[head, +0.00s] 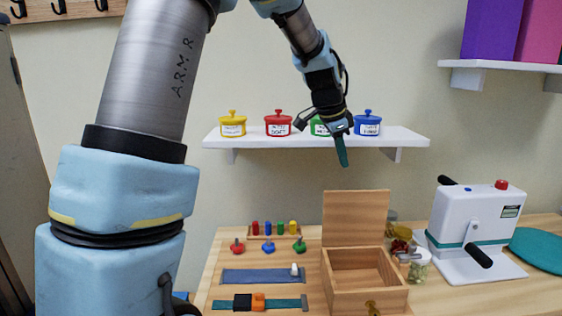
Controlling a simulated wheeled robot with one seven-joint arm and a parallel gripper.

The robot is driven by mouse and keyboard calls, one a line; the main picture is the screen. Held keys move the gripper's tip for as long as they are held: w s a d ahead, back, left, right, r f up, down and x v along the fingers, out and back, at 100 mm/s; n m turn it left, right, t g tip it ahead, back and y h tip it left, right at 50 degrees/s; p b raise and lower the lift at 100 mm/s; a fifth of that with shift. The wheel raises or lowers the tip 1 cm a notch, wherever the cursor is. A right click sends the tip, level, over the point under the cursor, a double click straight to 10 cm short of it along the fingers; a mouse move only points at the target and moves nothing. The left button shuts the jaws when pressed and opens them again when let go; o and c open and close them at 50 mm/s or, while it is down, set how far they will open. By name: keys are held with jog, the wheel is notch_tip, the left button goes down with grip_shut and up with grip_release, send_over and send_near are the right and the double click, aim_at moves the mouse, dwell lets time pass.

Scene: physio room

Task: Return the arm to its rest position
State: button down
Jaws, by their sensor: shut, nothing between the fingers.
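My arm rises at the left and bends over to the upper middle. My gripper (341,150) points down in front of the wall shelf, with its teal fingertips together and nothing between them. It hangs well above the table, above the open wooden box (367,297). The gripper partly hides a green lidded pot (319,127) on the shelf.
The shelf (250,138) also bears yellow, red and blue pots. The wooden table (228,250) holds pegs, small coloured knobs, strap-like strips, glass jars and a white cranked machine (473,230). A second shelf (490,66) is at the upper right.

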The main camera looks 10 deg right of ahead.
jog(key=s+a+f+n+y, duration=0.1)
jog(key=a+f+n, duration=0.25)
jog(key=a, duration=0.55)
jog(key=s+a+f+n+y, duration=0.1)
jog(key=s+a+f+n, duration=0.1)
jog(key=a+n, duration=0.5)
jog(key=s+a+f+n+y, duration=0.1)
jog(key=s+a+f+n, duration=0.2)
jog(key=s+a, duration=0.2)
jog(key=s+a+f+n+y, duration=0.1)
jog(key=s+a+n, duration=0.3)
jog(key=a, duration=0.8)
jog(key=shift+s+a+f+g, duration=0.15)
jog(key=shift+s+f+g, duration=0.25)
jog(key=shift+s+f, duration=0.5)
